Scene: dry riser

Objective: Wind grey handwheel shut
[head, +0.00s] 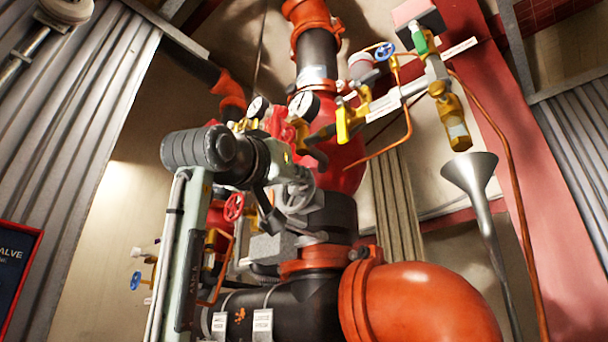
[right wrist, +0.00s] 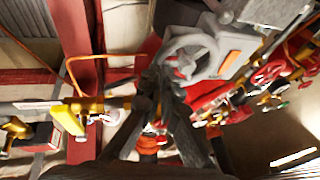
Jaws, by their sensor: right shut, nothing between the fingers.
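The grey handwheel (head: 295,196) is on the riser's side in the middle of the head view, partly overlapped by my right wrist. It is large in the right wrist view (right wrist: 187,62), with spokes and hub visible. My right gripper (head: 274,216) is shut and empty, just left of and below the wheel in the head view. In the right wrist view its dark fingers (right wrist: 160,82) come together beside the near left part of the rim. I cannot tell whether they touch it. My left gripper is not in view.
A red handwheel (head: 234,207) is close behind my right arm. Pressure gauges (head: 304,106), yellow valves (head: 352,120) and a copper pipe (head: 409,125) crowd above and to the right. A big orange elbow (head: 425,305) fills the lower right. A steel funnel (head: 472,175) stands farther right.

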